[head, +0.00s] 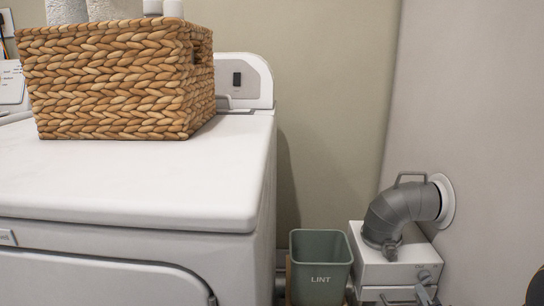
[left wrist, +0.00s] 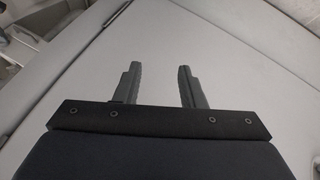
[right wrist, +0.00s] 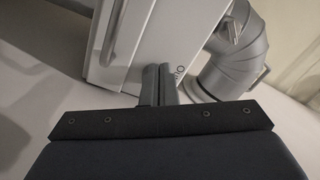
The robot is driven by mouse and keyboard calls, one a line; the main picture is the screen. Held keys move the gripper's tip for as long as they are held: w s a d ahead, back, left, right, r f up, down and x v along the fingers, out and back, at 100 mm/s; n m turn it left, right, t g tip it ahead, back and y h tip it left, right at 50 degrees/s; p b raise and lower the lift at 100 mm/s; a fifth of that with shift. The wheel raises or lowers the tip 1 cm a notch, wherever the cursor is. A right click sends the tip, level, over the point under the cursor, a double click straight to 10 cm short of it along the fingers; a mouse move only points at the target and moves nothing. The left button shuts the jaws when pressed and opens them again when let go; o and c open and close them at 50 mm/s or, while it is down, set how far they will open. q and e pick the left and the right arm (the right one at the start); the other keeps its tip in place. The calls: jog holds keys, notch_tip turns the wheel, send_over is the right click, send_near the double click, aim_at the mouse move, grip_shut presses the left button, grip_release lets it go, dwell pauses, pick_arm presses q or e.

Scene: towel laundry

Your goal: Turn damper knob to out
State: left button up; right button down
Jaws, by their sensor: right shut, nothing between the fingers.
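The white damper box (head: 368,262) stands low at the right in the head view, with a grey duct elbow (head: 400,208) on top. In the right wrist view, the white box (right wrist: 150,35) has partly hidden dark lettering near my fingertips, and the grey duct (right wrist: 232,65) is to the right. My right gripper (right wrist: 158,72) is shut and empty, its fingertips in front of the box face; contact cannot be told. My left gripper (left wrist: 158,72) is open and empty over a pale surface.
A green LINT bin (head: 320,270) stands just left of the box. A white machine (head: 130,185) fills the left, with a wicker basket (head: 115,85) on top. The duct meets a round white wall collar (head: 446,201). The wall closes off the right side.

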jog(key=shift+w+d, duration=0.1)
jog(key=shift+w, duration=0.85)
jog(key=shift+s+d+r, duration=0.1)
jog(key=shift+d, duration=0.55)
jog(key=shift+a, duration=0.15)
dwell(0.4)
jog(key=shift+a, duration=0.25)
jog(key=shift+s, duration=0.1)
jog(key=s, duration=0.5)
jog(key=shift+s+a, duration=0.35)
jog(key=shift+a, duration=0.05)
